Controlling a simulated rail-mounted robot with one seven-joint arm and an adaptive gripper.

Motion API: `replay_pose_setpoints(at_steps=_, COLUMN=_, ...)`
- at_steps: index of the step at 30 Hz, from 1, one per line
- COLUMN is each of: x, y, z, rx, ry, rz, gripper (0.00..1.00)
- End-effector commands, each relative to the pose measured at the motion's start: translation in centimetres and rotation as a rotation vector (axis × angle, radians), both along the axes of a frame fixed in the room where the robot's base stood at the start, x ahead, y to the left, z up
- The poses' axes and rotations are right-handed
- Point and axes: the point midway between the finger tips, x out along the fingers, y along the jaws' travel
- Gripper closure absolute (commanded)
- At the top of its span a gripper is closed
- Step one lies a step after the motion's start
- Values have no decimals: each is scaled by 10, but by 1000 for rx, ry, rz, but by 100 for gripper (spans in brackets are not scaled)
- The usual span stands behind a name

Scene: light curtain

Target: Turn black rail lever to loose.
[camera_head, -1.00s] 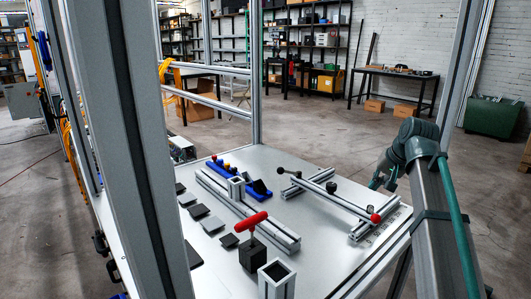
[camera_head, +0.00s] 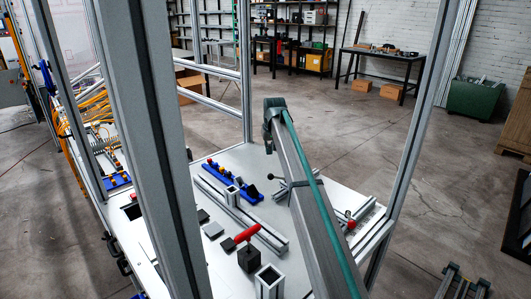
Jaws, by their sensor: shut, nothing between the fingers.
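The black rail lever (camera_head: 271,177) is a dark ball on a thin rod at the far left end of the cross rail. My arm passes in front of most of that rail, and only the lever's ball and a short piece of rod show to the left of the arm. The red-ended lever (camera_head: 350,224) is at the rail's near right end. My arm rises from the bottom to a dark joint above the table's far edge. My gripper's fingers are hidden behind the arm, so their distance from the lever cannot be told.
A long aluminium rail (camera_head: 240,213) lies left of my arm. A blue holder (camera_head: 232,182) stands behind it. A red-handled black block (camera_head: 249,257) and an upright square tube (camera_head: 269,283) stand in front. A thick frame post (camera_head: 150,150) blocks the left.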

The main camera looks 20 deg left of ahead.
Motion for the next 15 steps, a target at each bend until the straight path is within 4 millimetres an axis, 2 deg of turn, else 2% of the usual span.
replay_pose_setpoints(at_steps=14, x=25, y=18, z=-79, rx=1, ry=2, rz=-2, gripper=100)
replay_pose_setpoints(at_steps=15, x=21, y=15, z=-82, rx=1, ry=2, rz=-2, gripper=100)
